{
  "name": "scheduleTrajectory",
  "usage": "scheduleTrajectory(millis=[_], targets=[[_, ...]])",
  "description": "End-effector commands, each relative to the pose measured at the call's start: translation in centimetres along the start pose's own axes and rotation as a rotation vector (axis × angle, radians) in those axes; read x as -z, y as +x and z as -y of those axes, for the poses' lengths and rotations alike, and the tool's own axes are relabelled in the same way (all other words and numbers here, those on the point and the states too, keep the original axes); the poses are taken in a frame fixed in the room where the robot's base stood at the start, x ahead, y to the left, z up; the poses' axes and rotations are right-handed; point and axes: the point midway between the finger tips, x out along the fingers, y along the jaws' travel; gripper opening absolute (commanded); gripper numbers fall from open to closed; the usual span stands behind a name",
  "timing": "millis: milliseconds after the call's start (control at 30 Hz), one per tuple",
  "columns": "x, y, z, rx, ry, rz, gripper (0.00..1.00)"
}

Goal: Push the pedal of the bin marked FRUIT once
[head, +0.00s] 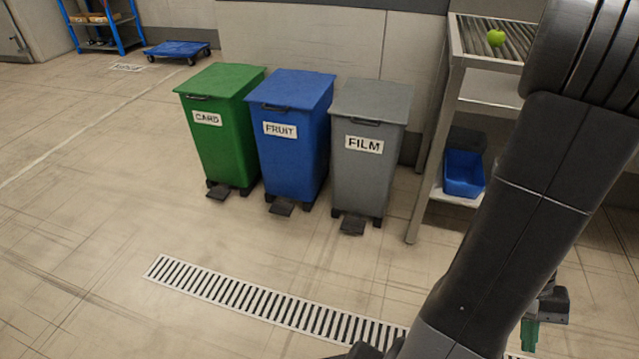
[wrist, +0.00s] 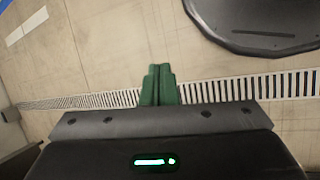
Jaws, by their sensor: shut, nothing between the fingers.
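The bin marked FRUIT (head: 290,160) is blue with a closed lid and stands between two other bins. Its dark pedal (head: 282,209) sticks out low at the front, just above the floor. My gripper (head: 530,335) is at the lower right in the head view, partly hidden by my arm, well apart from the bin. In the wrist view my gripper's green fingers (wrist: 158,72) are together and empty, over the floor. The FRUIT bin and its pedal do not clearly show in the wrist view.
A green CARD bin (head: 222,145) and a grey FILM bin (head: 368,165) stand on either side, each with a pedal. A floor drain grate (head: 270,302) runs in front. A conveyor stand (head: 455,70) with a green apple (head: 496,38) is at right. The floor before the bins is clear.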

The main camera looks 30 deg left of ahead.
Motion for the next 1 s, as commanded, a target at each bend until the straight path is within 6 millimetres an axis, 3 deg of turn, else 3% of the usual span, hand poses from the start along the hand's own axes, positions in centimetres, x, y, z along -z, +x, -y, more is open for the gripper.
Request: scheduleTrajectory(millis=[33, 233, 467, 600, 800, 1000], targets=[[2.1, 1.4, -0.2, -0.044, -0.031, 0.013, 0.00], [9.8, 5.0, -0.9, -0.212, -0.151, 0.019, 0.00], [18.7, 10.6, 0.6, -0.370, -0.316, -0.010, 0.00], [23.7, 15.0, 2.9, -0.444, -0.426, -0.044, 0.00], [29.6, 22.0, 7.6, -0.514, -0.591, -0.109, 0.00], [32.8, 27.6, 12.0, -0.541, -0.716, -0.171, 0.00]])
